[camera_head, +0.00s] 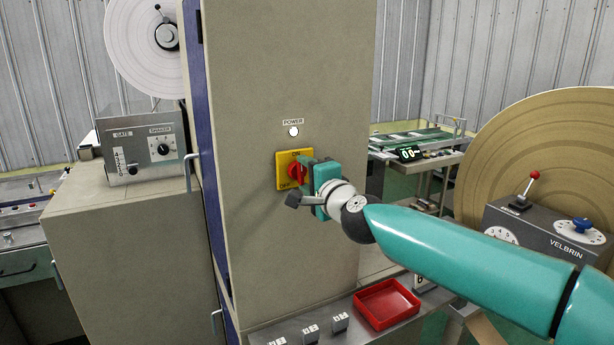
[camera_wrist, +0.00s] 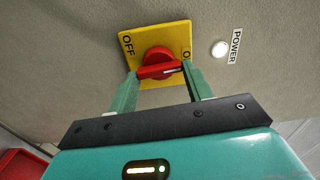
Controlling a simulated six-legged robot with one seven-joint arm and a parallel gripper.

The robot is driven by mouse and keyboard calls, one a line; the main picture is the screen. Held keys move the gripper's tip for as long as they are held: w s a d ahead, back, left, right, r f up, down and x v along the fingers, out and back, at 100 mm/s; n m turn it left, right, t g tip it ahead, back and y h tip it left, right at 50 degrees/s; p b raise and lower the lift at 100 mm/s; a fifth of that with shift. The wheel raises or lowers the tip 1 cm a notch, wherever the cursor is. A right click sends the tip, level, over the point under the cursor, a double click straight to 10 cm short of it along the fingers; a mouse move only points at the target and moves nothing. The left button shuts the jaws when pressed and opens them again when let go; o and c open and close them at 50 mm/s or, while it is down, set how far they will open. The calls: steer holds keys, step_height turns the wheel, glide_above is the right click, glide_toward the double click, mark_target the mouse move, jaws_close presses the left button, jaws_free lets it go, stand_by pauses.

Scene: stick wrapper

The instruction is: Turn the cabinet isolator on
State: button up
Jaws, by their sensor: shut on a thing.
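The cabinet isolator is a red rotary handle (camera_head: 296,173) on a yellow plate (camera_head: 282,158) on the beige cabinet front. The plate reads ON at the top and OFF at lower left. My gripper (camera_wrist: 161,73) is shut on the red handle, with one finger on each side of its bar. In the wrist view the red handle (camera_wrist: 159,62) lies across the picture, its right end towards the partly hidden ON mark on the yellow plate (camera_wrist: 128,43). Above the plate, a round POWER lamp (camera_head: 294,132) looks bright white; it also shows in the wrist view (camera_wrist: 220,49).
A grey box with a dial (camera_head: 140,145) stands on a side cabinet at left. A red tray (camera_head: 387,304) and several small switches lie on the ledge below. A grey console (camera_head: 545,235) with levers and a large brown roll (camera_head: 560,135) stand at right.

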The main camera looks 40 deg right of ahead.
steer(key=shift+m, duration=0.3)
stand_by(0.4)
steer(key=o, duration=1)
steer(key=v, duration=1.3)
steer(key=shift+s+a, duration=0.15)
steer(key=shift+s, duration=0.2)
